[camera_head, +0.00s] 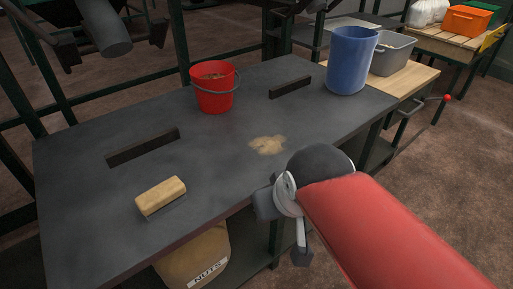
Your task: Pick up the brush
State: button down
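The brush appears to be the tan block with a grey underside (161,196), lying on the dark grey table (100,215) near its front left edge. My gripper (284,232) is at the front edge of the table, to the right of the brush and well apart from it. Its two dark fingers stand apart with nothing seen between them, so it looks open and empty. My red arm comes in from the lower right.
A red bucket (214,92), a blue bucket (350,60) and a grey tub (392,54) stand at the back. Two dark bars (143,146) (290,87) rise from the tabletop. A sandy pile (267,145) lies mid-table. A tan container marked NUTS (195,258) stands below.

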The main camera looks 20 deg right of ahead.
aim_at(159, 200)
jog(key=k+j+z, duration=0.2)
jog(key=j+z, duration=0.15)
jog(key=j, duration=0.2)
jog(key=k+j+z, duration=0.35)
jog(key=j, duration=0.2)
jog(key=k+j+z, duration=0.35)
jog(key=i+j, duration=0.05)
jog(key=j, duration=0.05)
